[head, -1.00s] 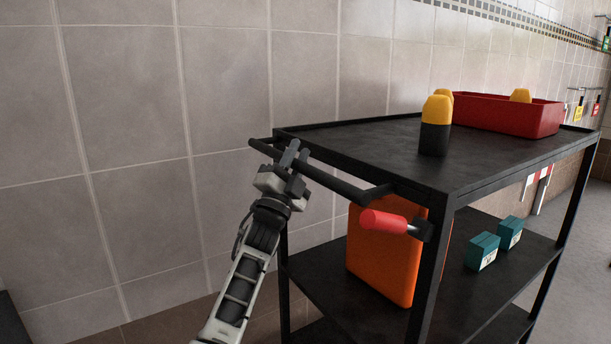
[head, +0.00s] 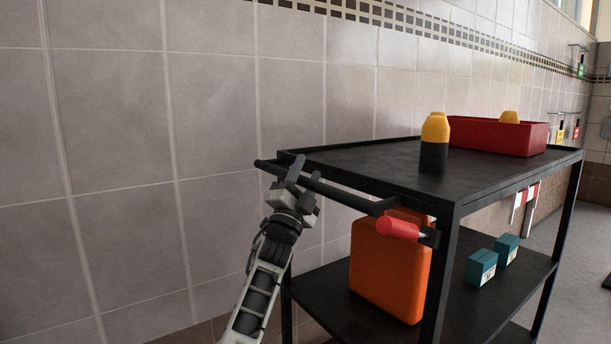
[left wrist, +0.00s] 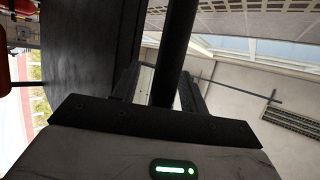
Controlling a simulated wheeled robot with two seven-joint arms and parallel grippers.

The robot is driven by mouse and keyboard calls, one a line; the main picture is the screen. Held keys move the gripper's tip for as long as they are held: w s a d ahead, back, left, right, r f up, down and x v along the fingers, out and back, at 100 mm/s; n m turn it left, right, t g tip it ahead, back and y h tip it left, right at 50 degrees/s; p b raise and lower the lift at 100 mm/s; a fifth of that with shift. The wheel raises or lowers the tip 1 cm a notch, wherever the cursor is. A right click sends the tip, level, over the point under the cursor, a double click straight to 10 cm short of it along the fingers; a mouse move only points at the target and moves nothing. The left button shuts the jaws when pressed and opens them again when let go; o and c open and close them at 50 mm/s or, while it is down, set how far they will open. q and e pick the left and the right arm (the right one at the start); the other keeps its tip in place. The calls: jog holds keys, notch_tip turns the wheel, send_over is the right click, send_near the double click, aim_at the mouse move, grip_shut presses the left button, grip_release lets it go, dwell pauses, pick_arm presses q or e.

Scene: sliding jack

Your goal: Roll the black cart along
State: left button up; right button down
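The black cart (head: 400,167) stands beside the tiled wall, with a dark push bar (head: 340,190) along its near end. A red-gripped handle (head: 398,229) sticks out by the near corner post. My left gripper (head: 296,176) is at the left part of the push bar, its fingers on either side of it. In the left wrist view the dark bar (left wrist: 178,45) runs between the fingers (left wrist: 160,92), which look closed on it. The cart's wheels and floor contact are out of view. My right gripper is not in view.
On the cart's top are yellow-and-black bottles (head: 434,145) and a red bin (head: 497,136) with a yellow-topped item in it. The lower shelf holds an orange canister (head: 389,270) and two teal boxes (head: 481,267). A red-and-white barrier (head: 525,198) stands beyond; floor shows at right.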

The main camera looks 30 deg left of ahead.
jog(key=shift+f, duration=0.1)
pick_arm(q)
jog(key=v, duration=1.6)
jog(key=shift+b, duration=0.45)
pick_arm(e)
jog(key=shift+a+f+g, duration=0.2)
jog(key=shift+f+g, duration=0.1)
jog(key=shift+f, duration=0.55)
pick_arm(q)
jog(key=s+d+f+n+g+h+p, duration=0.3)
jog(key=s+d+f+n+g+p, duration=0.3)
jog(key=d+f, duration=0.55)
jog(key=s+d+f+n+g+h+p, duration=0.1)
jog(key=s+d+f+n+g+p, duration=0.1)
jog(key=s+d+f+g, duration=0.2)
jog(key=s+d+f+n+g+h+p, duration=0.2)
jog(key=s+d+f+g, duration=0.3)
jog(key=s, duration=0.8)
jog(key=d+p, duration=0.1)
jog(key=d, duration=0.2)
jog(key=shift+s+d+h, duration=0.15)
jog(key=shift+s+h, duration=0.05)
jog(key=shift+h, duration=0.1)
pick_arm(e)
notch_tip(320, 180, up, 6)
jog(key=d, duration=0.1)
